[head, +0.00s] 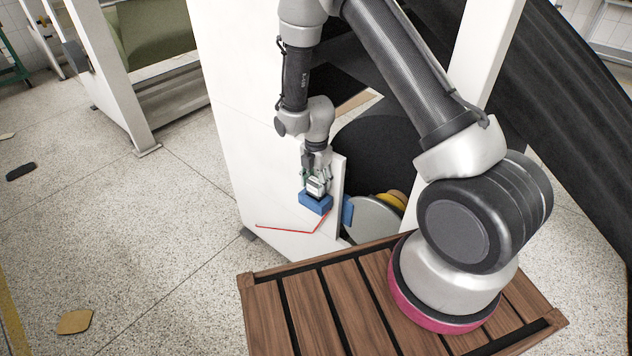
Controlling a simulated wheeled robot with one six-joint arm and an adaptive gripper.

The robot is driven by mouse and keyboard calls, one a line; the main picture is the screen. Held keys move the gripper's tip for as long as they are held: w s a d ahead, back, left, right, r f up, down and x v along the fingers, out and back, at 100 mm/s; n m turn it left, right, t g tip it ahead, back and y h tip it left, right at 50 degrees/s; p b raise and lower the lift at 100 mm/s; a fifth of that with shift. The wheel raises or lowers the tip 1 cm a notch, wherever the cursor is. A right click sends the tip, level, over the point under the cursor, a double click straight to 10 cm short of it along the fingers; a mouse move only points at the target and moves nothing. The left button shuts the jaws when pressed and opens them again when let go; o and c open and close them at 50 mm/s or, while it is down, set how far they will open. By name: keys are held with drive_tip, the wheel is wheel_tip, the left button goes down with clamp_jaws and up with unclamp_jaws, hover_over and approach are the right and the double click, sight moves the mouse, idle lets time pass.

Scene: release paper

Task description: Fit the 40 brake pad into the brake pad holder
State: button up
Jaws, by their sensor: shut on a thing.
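My gripper (315,186) points down in front of the white machine panel, near its right edge. It is shut on a blue block (315,204), which I take to be the brake pad; no number on it can be read. A second blue piece (347,212) shows just to the right, behind the panel edge and beside a grey disc (374,220). It may be the brake pad holder, but it is partly hidden and I cannot be sure. A gap shows between the two blue pieces in the picture.
The white panel (240,120) stands directly behind my gripper. A thin bent red line (290,229) shows below the blue block. A yellow part (392,199) sits by the disc. A slatted wooden platform (312,310) is in front. Open speckled floor (130,230) lies to the left.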

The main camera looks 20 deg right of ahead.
sight(316, 179)
drive_tip(key=shift+f, duration=0.5)
idle(0.4)
drive_tip(key=o, duration=1.3)
wheel_tip(316, 179, up, 12)
drive_tip(key=shift+f, duration=0.1)
